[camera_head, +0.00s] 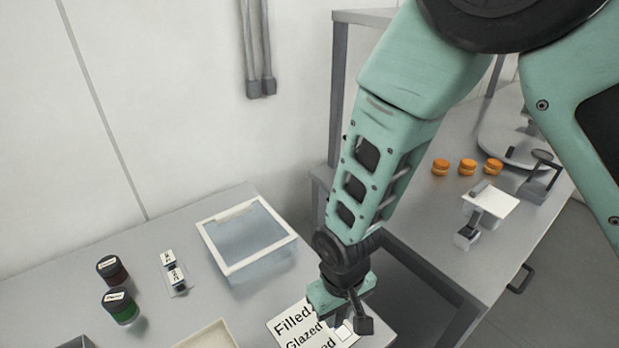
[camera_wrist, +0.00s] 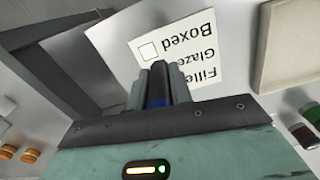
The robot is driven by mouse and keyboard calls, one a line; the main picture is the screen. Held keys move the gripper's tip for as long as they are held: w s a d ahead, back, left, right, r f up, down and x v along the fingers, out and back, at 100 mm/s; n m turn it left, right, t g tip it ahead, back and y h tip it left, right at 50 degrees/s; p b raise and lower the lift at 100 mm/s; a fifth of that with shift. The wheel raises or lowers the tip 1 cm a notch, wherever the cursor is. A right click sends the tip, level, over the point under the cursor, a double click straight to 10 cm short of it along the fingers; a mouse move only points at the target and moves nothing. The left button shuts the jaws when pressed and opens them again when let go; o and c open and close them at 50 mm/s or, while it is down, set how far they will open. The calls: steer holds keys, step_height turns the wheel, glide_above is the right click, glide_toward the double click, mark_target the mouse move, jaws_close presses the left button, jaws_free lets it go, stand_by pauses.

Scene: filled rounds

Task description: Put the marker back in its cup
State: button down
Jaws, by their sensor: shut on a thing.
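My gripper (camera_head: 341,312) is low over the near table, above a white card (camera_head: 285,325) printed "Filled", "Glazed" and a partly covered third word. In the wrist view, my gripper (camera_wrist: 160,88) is shut on the marker (camera_wrist: 156,100), a dark blue thing between the fingers. The fingers hide most of the marker, and I cannot tell whether its tip touches the card. The card (camera_wrist: 205,48) reads "Boxed" there, beside a blank-looking square. I cannot make out the marker's cup in either view.
A clear bin with a white rim (camera_head: 270,262) stands behind the card. Jars with brown (camera_head: 112,270) and green (camera_head: 121,306) contents and a small labelled holder (camera_head: 176,277) stand left. A pale tray (camera_head: 208,340) is in front. Orange macarons (camera_head: 467,167) sit on the right counter.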

steer(key=w+d+f+m, duration=0.1)
steer(key=w+d+m, duration=0.15)
steer(key=d, duration=0.65)
steer(key=w+d+f+m, duration=0.1)
steer(key=w+d, duration=0.3)
steer(key=d, duration=0.5)
steer(key=w+d+f+m, duration=0.2)
steer(key=w+d, duration=0.2)
steer(key=d, duration=0.6)
step_height(320, 180, down, 8)
steer(key=b, duration=0.8)
steer(key=shift+a+b, duration=0.35)
steer(key=shift+a, duration=0.05)
steer(key=shift+s, duration=0.15)
